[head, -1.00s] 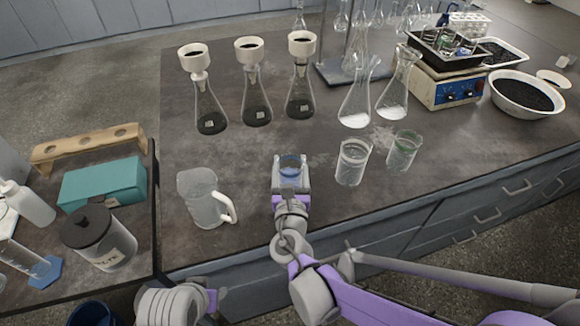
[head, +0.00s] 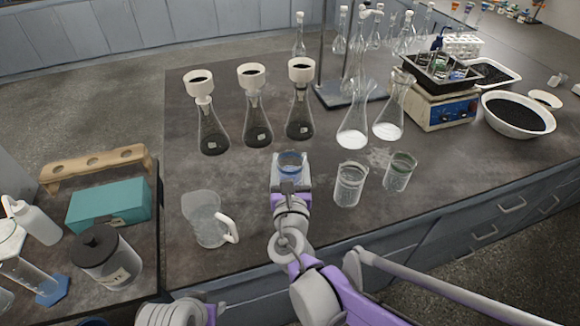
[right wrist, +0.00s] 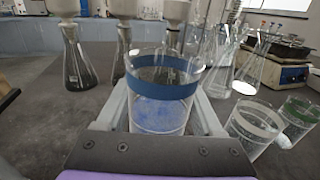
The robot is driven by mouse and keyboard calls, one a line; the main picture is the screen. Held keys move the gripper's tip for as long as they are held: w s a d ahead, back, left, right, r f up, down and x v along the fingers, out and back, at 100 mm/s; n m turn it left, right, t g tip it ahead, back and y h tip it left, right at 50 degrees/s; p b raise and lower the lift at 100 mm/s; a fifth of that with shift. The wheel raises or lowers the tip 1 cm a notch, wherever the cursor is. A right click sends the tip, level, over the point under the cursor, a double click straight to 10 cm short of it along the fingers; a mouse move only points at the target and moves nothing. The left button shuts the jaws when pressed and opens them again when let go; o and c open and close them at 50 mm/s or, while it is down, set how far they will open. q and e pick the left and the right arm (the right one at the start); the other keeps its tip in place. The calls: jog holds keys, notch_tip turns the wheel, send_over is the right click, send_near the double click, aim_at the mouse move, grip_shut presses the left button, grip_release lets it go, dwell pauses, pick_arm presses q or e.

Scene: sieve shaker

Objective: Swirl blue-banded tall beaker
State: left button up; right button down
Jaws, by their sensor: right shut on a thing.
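The blue-banded tall beaker (head: 291,161) stands upright between the fingers of my right gripper (head: 291,175), near the front middle of the bench. In the right wrist view the beaker (right wrist: 162,92) shows its blue band and bluish contents low down, with a finger on each side. The right gripper (right wrist: 165,110) is shut on it. Whether the beaker's base touches the bench is hidden. My left gripper is not clearly in view; only a part of my arm shows at the bottom edge.
A white-banded beaker (head: 349,184) and a green-banded beaker (head: 400,171) stand close on the right. A handled jug (head: 205,219) stands on the left. Behind are several flasks, including one with dark contents and a funnel (head: 257,125). A shaker (head: 440,105) stands at right.

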jog(key=shift+r+p, duration=2.2)
jog(key=shift+r, duration=0.75)
jog(key=shift+w+a+f, duration=0.1)
